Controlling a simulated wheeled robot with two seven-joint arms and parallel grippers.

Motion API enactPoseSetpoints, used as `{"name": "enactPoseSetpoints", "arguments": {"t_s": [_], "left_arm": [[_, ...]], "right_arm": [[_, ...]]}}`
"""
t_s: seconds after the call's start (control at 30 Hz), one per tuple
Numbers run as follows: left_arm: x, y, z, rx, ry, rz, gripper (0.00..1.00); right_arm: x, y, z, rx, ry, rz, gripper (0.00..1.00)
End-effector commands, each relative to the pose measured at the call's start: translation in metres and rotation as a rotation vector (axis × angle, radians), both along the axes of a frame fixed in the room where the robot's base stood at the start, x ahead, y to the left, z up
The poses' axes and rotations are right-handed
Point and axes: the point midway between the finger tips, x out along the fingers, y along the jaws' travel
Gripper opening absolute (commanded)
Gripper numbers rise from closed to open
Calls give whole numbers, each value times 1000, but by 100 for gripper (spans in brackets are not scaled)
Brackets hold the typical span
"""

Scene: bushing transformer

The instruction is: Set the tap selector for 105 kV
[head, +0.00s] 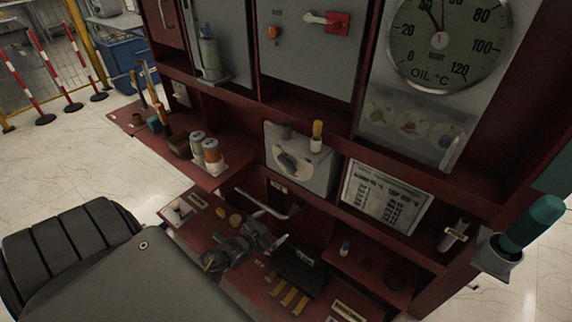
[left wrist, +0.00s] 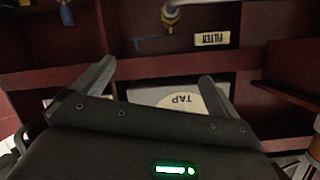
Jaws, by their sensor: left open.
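The tap selector (head: 300,160) is a light grey box in the red cabinet, with a pale round plate and a dark grey knob (head: 288,163) on its front. The knob's exact setting is too small to read. In the left wrist view, a pale round plate marked TAP (left wrist: 180,100) shows between the fingers, partly hidden by my gripper. My left gripper (head: 283,225) is open and empty, below and in front of the selector, apart from it. Its spread fingers also show in the left wrist view (left wrist: 155,78). My right gripper is not in view.
A printed plate (head: 388,195) is right of the selector, under a large oil temperature dial (head: 447,45). A white-and-orange canister (head: 212,152) stands on the shelf to the left. A FILTER label (left wrist: 212,39) is on the red frame. A teal-handled item (head: 530,225) is at far right.

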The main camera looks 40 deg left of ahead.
Motion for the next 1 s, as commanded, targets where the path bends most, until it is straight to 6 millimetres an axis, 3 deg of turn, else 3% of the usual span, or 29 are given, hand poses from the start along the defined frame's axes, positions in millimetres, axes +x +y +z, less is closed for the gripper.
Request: {"name": "enactPoseSetpoints", "arguments": {"t_s": [0.03, 0.1, 0.2, 0.3, 0.57, 1.0], "left_arm": [[13, 13, 42, 42, -88, -5, 98], [23, 27, 88, 97, -184, -13, 98], [29, 38, 136, 158, -282, -22, 98], [30, 43, 161, 192, -330, -27, 98], [37, 45, 169, 204, -346, -28, 98], [112, 46, 170, 201, -344, -28, 98]], "right_arm": [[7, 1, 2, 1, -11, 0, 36], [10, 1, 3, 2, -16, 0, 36], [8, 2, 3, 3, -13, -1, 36], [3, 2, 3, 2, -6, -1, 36], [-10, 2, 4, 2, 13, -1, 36], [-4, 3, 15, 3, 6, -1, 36]]}}
